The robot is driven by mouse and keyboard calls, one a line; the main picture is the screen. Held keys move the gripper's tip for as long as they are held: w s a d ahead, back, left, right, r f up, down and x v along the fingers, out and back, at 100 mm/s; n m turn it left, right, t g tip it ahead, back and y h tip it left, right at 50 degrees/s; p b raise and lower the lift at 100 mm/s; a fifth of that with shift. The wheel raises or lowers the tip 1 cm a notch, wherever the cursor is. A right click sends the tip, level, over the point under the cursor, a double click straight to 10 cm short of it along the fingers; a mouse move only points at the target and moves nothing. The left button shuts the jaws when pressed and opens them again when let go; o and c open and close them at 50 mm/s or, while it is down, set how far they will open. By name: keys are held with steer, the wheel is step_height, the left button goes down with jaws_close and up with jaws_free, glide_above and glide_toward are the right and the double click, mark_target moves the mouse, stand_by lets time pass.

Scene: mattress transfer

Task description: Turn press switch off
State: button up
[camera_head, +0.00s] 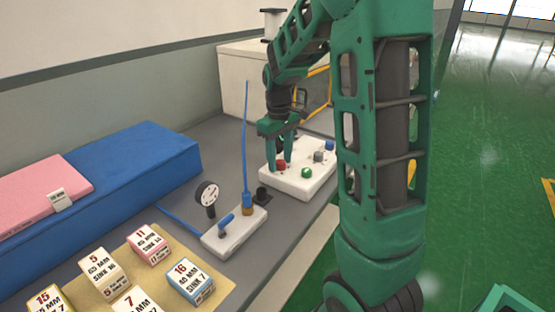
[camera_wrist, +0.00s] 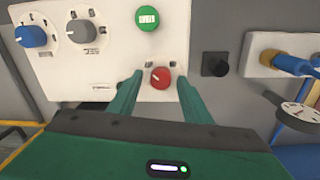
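A white control box (camera_head: 297,182) stands on the grey bench in the head view. It carries a red knob (camera_head: 281,165), a green button (camera_head: 306,172), a grey knob (camera_head: 319,156) and a blue knob (camera_head: 329,146). My gripper (camera_head: 281,163) reaches down over the red knob. In the wrist view, the red knob (camera_wrist: 160,77) lies between the two green fingers of my gripper (camera_wrist: 159,80). The fingers are apart, with a gap on both sides of the knob. The green button (camera_wrist: 147,18), grey knob (camera_wrist: 80,32) and blue knob (camera_wrist: 32,36) are clear of the fingers.
Left of the box, a white base (camera_head: 234,233) holds a gauge (camera_head: 207,196), a blue lever and a blue tube. A small black knob (camera_head: 263,194) sits between them. A blue mattress (camera_head: 130,165), a pink pad (camera_head: 40,198) and several labelled blocks lie further left.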

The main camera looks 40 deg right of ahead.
mark_target(279, 162)
step_height(279, 162, up, 11)
steer(key=shift+a+f, duration=0.15)
steer(key=shift+a, duration=0.1)
stand_by(0.4)
stand_by(0.4)
steer(key=s+a+f+m, duration=0.1)
steer(key=s+f+m, duration=0.2)
steer(key=s, duration=1.1)
steer(key=s+a+f+m, duration=0.1)
steer(key=s+f+m, duration=0.3)
steer(key=s, duration=1.1)
steer(key=shift+a+f+m+y, duration=0.15)
steer(key=shift+a+m+y, duration=0.2)
steer(key=shift+m, duration=0.25)
steer(key=shift+w, duration=0.1)
